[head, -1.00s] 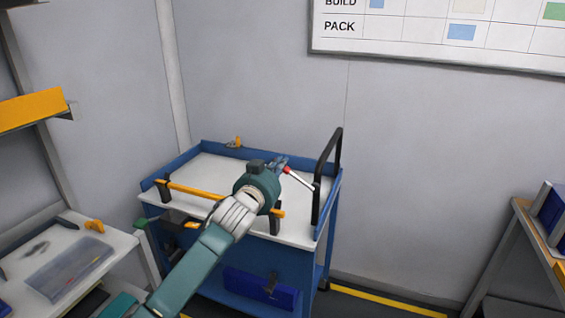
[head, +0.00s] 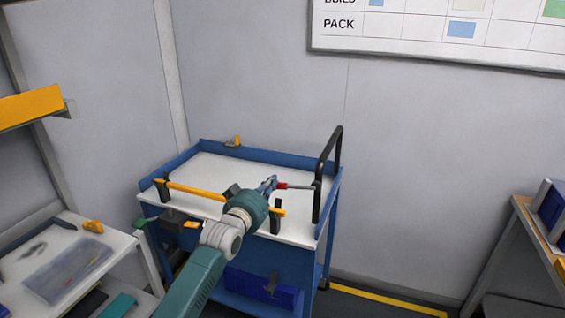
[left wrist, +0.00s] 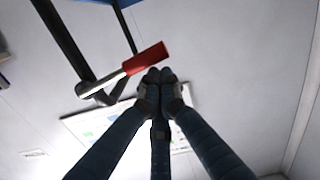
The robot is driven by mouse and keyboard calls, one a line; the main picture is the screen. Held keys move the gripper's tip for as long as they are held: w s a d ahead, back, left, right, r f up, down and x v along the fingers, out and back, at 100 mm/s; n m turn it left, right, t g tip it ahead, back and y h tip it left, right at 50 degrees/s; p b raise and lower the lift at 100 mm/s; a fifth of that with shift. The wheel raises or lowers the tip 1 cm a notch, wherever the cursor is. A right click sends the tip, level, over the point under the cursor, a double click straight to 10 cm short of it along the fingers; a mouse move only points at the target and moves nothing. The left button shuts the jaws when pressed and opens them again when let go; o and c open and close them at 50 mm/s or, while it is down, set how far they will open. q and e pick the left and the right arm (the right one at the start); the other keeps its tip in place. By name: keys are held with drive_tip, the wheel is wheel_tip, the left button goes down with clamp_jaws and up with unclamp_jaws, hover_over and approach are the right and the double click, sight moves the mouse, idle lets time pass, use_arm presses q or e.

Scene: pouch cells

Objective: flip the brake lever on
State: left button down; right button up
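The brake lever is a grey rod with a red grip (head: 282,185), joined at its right end to the black push handle (head: 317,195) of the blue cart. It lies about level in the head view. The lever's red grip also shows in the left wrist view (left wrist: 148,59), just beyond my fingertips. My left gripper (head: 271,182) is at the red end, above the cart top. In the left wrist view its fingers (left wrist: 160,78) are together at the tips with nothing between them. The tips are close to the grip; I cannot tell whether they touch it. My right gripper is out of view.
The cart's white top (head: 215,170) is mostly bare, with a yellow bar (head: 190,189) along its front edge. A side table (head: 25,262) stands at the left and a shelf unit (head: 535,222) at the right. A wall board (head: 430,40) hangs behind.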

use_arm(q)
wheel_tip(320, 180, down, 2)
drive_tip(key=shift+d+f+b, duration=0.1)
drive_tip(key=shift+f+b, duration=0.05)
drive_tip(key=shift+b, duration=0.2)
drive_tip(key=shift+s+f+n, duration=0.1)
drive_tip(key=shift+f+n, duration=0.4)
drive_tip(key=shift+n, duration=0.2)
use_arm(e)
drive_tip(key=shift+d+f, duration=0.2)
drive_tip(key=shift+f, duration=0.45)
use_arm(q)
drive_tip(key=shift+d, duration=0.1)
